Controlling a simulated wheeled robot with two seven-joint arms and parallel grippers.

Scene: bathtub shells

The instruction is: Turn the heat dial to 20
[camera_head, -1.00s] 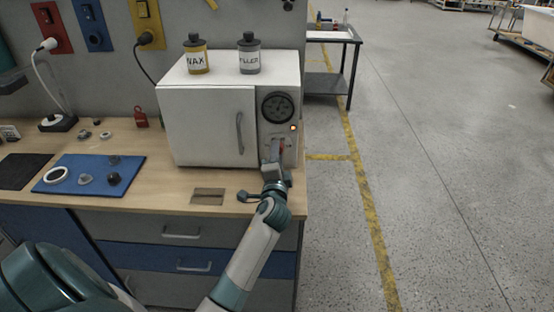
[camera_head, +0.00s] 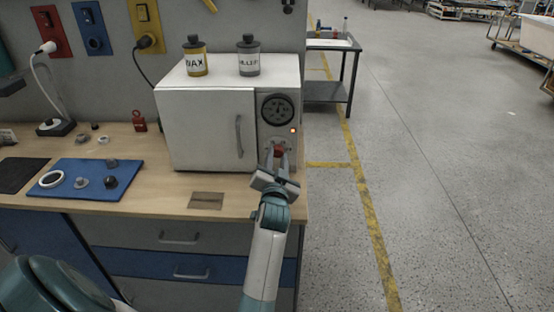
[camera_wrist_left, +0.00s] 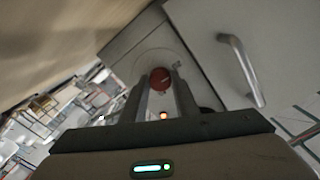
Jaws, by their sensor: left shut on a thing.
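The white oven-like box (camera_head: 206,130) stands on the wooden bench. Low on its right-hand panel is a red heat dial (camera_head: 278,150), below a round black gauge (camera_head: 278,109) and a small lit orange lamp (camera_head: 293,130). My left gripper (camera_head: 277,155) is at the panel, shut on the dial. In the left wrist view, the red dial (camera_wrist_left: 160,77) sits between the two fingertips of the left gripper (camera_wrist_left: 162,84). The scale marks around the dial are too small to read, so its setting cannot be told. My right gripper is not in view.
The box door has a metal handle (camera_head: 239,136) left of the panel. A wax can (camera_head: 195,58) and a filler can (camera_head: 249,57) stand on top. A blue mat (camera_head: 68,192) with several small parts lies at left.

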